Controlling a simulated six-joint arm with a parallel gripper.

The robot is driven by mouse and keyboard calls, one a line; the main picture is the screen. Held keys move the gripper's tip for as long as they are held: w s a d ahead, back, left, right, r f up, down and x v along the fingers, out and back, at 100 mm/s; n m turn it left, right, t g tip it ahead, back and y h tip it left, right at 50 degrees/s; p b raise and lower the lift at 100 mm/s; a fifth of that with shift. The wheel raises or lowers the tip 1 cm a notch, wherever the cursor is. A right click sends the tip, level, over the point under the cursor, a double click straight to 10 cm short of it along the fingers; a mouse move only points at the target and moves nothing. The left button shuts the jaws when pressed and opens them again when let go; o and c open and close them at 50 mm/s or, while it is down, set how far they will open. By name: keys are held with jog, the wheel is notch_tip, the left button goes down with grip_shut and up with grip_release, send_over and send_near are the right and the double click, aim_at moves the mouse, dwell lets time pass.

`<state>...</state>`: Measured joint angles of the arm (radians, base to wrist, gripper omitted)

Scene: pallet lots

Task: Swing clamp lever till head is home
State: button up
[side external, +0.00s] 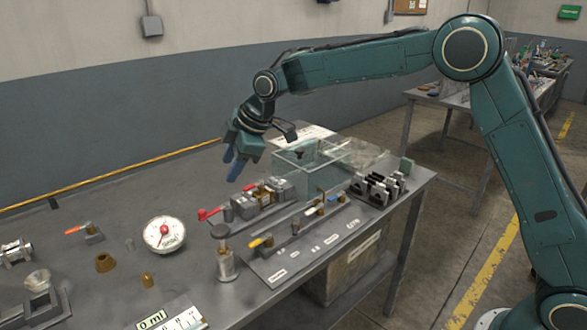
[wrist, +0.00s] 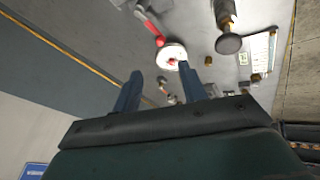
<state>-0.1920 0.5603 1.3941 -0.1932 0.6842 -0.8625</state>
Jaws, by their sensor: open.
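A red-tipped lever (side external: 208,213) sticks out to the left from a grey metal fixture (side external: 262,194) with brown parts on the bench. I cannot tell for sure that this is the clamp, or whether its head is seated. In the wrist view a red lever (wrist: 156,36) shows at the top, beyond the fingertips. My gripper (side external: 236,170) hangs above the bench, up and slightly right of the red-tipped lever and apart from it. In the wrist view its two blue fingers stand apart with nothing between them (wrist: 160,82).
A clear box (side external: 312,168) stands behind, right of my gripper. A labelled board (side external: 300,262) carries small levers. An orange-handled lever (side external: 76,229) is at left.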

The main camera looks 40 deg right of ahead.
aim_at(203, 211)
jog(key=shift+w+a+f+n, duration=0.4)
jog(key=shift+w+a+f, duration=0.3)
jog(key=shift+w+f, duration=0.3)
jog(key=shift+s+f, duration=0.1)
jog(key=shift+x, duration=6.8)
jog(key=shift+a, duration=0.1)
jog(key=shift+c, duration=0.2)
grip_shut()
